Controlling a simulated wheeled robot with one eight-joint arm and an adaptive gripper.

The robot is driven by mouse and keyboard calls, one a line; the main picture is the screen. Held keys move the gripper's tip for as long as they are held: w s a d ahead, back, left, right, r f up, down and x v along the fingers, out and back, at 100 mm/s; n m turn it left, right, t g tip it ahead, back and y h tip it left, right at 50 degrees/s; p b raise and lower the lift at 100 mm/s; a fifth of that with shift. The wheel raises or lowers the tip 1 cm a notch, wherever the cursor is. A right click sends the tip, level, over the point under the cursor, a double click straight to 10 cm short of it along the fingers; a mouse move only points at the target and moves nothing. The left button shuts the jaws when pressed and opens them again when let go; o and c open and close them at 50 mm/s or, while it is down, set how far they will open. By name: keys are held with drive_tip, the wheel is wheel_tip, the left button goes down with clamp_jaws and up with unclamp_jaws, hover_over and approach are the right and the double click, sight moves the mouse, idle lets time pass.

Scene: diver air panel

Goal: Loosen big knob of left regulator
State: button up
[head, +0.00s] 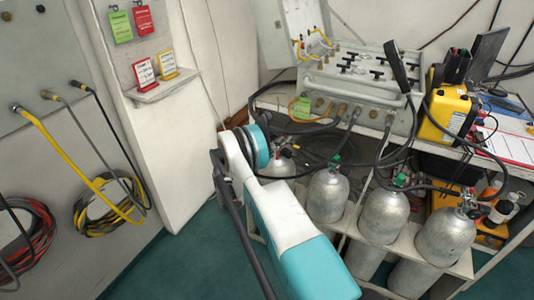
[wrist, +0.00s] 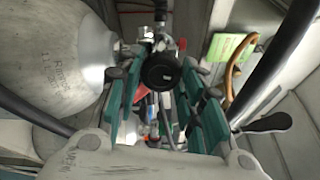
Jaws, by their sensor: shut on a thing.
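In the wrist view a round black knob (wrist: 160,71) sits between the teal-padded fingers of my gripper (wrist: 161,84), which is shut on it. The knob is joined to a metal fitting (wrist: 158,36) above it in the picture. In the head view my white and teal arm reaches toward the leftmost silver cylinder (head: 284,163) and hides my gripper and the knob. Whether the knob has turned cannot be told.
A large silver cylinder (wrist: 57,55) fills the left of the wrist view, close to my gripper. A green tag (wrist: 227,47) hangs at the right. In the head view, several more cylinders (head: 385,215) stand to the right under the air panel (head: 362,88), with black hoses between.

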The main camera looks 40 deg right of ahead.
drive_tip(key=o, duration=1)
drive_tip(key=shift+o, duration=0.2)
drive_tip(key=a, duration=1.2)
drive_tip(key=shift+s, duration=0.35)
